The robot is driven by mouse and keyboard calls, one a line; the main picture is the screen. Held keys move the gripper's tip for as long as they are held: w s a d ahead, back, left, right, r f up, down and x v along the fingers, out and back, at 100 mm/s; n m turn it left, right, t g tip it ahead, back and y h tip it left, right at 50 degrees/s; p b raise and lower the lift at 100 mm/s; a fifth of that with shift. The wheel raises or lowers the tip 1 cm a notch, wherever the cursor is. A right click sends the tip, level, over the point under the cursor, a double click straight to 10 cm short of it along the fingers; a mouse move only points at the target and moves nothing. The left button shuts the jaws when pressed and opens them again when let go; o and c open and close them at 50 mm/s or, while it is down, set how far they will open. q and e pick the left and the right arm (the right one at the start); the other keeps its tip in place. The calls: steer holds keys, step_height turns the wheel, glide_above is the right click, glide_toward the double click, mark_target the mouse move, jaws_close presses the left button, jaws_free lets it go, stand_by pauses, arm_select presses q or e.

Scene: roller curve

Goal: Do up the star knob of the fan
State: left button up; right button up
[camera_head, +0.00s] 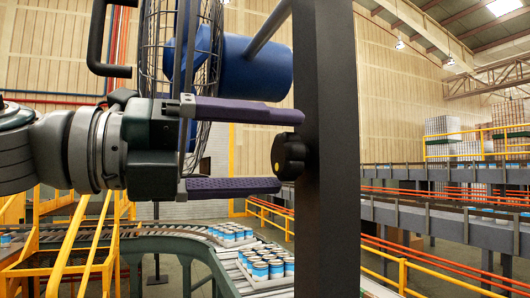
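The black star knob (290,158) with a yellow mark sits on the left side of the fan's dark upright post (328,210). The fan's blue motor (248,76) and wire cage (152,40) are above and behind my gripper. My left gripper (283,148) comes in from the left with its two purple fingers apart. The upper fingertip is above the knob and the lower one is at the knob's lower left. I cannot tell whether either finger touches the knob. My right gripper is not in view.
A roller conveyor (180,246) curves below, carrying trays of blue and white cans (266,264). Yellow railings (70,250) stand at the lower left. More conveyor lines (450,220) run at the right behind the post. A dark tubular handle (96,40) is at the upper left.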

arm_select(q)
steer(key=shift+f, duration=0.1)
steer(key=shift+s+a+f+b, duration=0.1)
steer(key=shift+a+b, duration=0.25)
steer(key=shift+b, duration=0.1)
steer(key=b+v, duration=0.6)
steer(key=v, duration=0.3)
steer(key=shift+s, duration=0.1)
